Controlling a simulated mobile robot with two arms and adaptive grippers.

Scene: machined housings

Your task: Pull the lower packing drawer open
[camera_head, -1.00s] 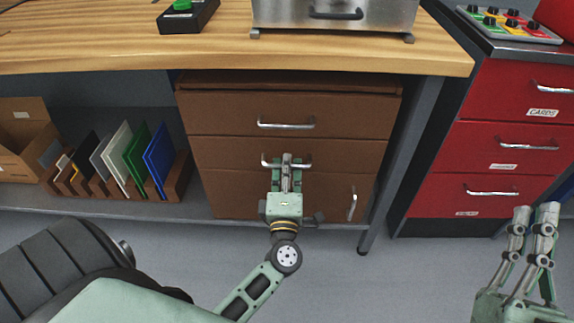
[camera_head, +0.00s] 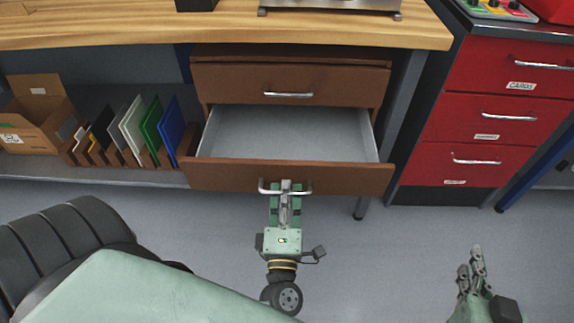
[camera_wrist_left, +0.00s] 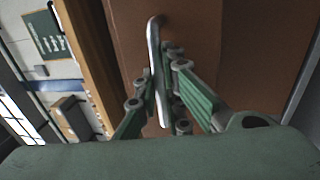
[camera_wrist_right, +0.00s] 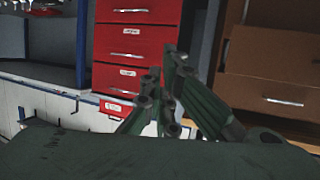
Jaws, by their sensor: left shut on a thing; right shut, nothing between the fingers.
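The lower packing drawer (camera_head: 330,178) is brown and stands well out from its cabinet under the bench. Its pale grey inside (camera_head: 285,132) shows and looks empty. My left gripper (camera_head: 286,188) is shut on the drawer's silver bar handle (camera_head: 302,192). In the left wrist view the fingers (camera_wrist_left: 160,88) close around the handle (camera_wrist_left: 153,50) in front of the brown drawer front. My right gripper (camera_head: 477,258) is shut and empty, low at the right of the head view, apart from everything. Its fingers also show in the right wrist view (camera_wrist_right: 165,95).
Above is a closed brown drawer (camera_head: 240,85) under the wooden bench top (camera_head: 200,28). A red drawer cabinet (camera_head: 485,130) stands at the right. A rack of coloured panels (camera_head: 130,130) and a cardboard box (camera_head: 40,115) sit at the left. The grey floor (camera_head: 390,245) in front is clear.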

